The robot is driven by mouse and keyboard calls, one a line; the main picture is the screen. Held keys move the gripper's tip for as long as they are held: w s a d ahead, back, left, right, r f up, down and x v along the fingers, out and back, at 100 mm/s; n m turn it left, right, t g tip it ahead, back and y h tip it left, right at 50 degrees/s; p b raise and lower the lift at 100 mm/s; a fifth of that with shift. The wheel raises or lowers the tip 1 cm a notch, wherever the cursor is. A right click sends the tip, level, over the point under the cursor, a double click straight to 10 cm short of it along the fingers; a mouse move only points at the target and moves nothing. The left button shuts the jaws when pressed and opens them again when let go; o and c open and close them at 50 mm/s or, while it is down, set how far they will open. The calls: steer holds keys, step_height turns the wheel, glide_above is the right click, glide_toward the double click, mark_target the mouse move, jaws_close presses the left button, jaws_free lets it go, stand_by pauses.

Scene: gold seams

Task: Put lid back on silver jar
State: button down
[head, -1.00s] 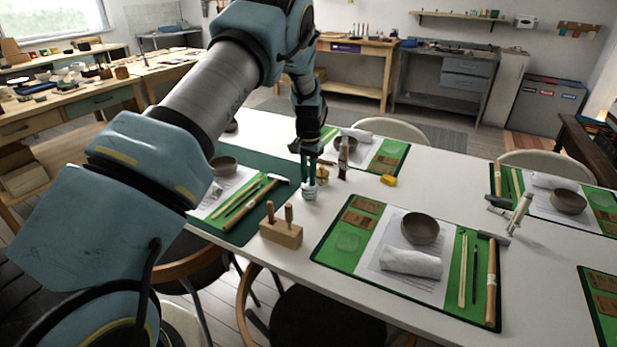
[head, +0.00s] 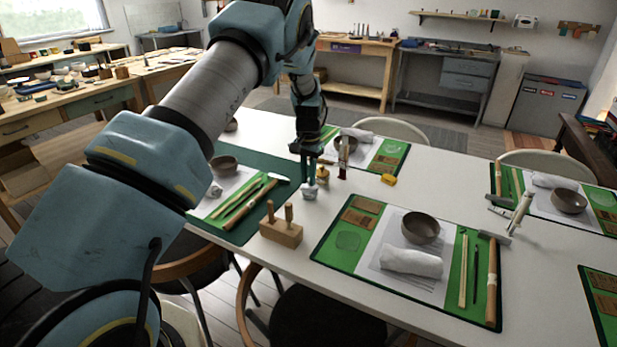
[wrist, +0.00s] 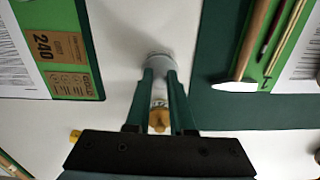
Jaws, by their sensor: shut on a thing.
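The silver jar (head: 309,192) is a small pale grey pot standing on the white table, near the edge of the dark green mat. My gripper (head: 308,180) points down right over it, with its fingertips at the jar's top. In the wrist view my gripper (wrist: 160,76) has its two green fingers close together on a small pale piece, which looks like the lid (wrist: 159,92). The jar's round pale top (wrist: 159,60) shows just past the fingertips. The fingers hide most of the lid, and I cannot tell whether it touches the jar.
A small gold-topped jar (head: 322,175) stands close to the right of the silver jar. A wooden block with pegs (head: 281,233) is nearer. A yellow block (head: 389,179) lies right. Mats with bowls and tools surround this strip.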

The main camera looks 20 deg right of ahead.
stand_by(0.4)
steer(key=shift+c, duration=1.1)
jaws_free()
steer(key=shift+r+p, duration=1.8)
steer(key=shift+r, duration=1.7)
jaws_close()
